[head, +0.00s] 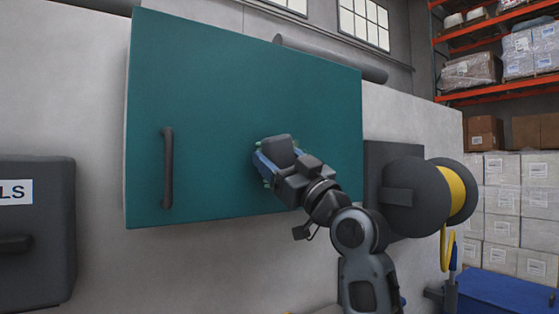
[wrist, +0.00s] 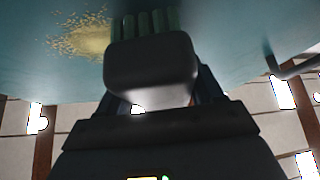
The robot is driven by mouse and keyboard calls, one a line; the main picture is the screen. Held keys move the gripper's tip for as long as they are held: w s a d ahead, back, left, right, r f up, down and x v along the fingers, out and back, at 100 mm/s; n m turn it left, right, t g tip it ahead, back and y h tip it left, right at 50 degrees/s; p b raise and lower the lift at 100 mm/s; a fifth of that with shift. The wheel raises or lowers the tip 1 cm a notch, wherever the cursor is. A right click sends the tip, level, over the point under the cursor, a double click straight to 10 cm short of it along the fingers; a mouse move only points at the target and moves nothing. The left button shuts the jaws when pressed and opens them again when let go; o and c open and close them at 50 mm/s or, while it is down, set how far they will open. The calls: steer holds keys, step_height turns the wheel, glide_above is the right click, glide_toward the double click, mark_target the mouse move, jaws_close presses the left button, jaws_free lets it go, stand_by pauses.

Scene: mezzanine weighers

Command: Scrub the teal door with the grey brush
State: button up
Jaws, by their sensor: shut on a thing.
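The teal door (head: 220,90) is a flat panel on the pale wall, with a dark vertical handle (head: 168,168) near its left edge. My gripper (head: 272,163) is in front of the door's lower middle, shut on the grey brush (head: 277,149). In the wrist view the brush (wrist: 150,65) is a rounded grey block between the fingers, its green bristles (wrist: 148,24) towards the teal surface. I cannot tell whether the bristle tips touch it. A yellowish speckled patch (wrist: 85,38) marks the door beside the bristles, partly hidden behind the brush; the head view does not show it.
A dark reel with a yellow hose (head: 455,192) is on the wall right of the door, close to my arm. A dark box (head: 45,225) sticks out at lower left. A blue bin (head: 500,290) stands at lower right. Racks with boxes (head: 500,60) are farther back.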

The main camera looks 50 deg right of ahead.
steer(key=shift+w+d, duration=0.2)
steer(key=shift+w, duration=0.6)
steer(key=shift+d+b, duration=0.15)
steer(key=shift+b, duration=0.2)
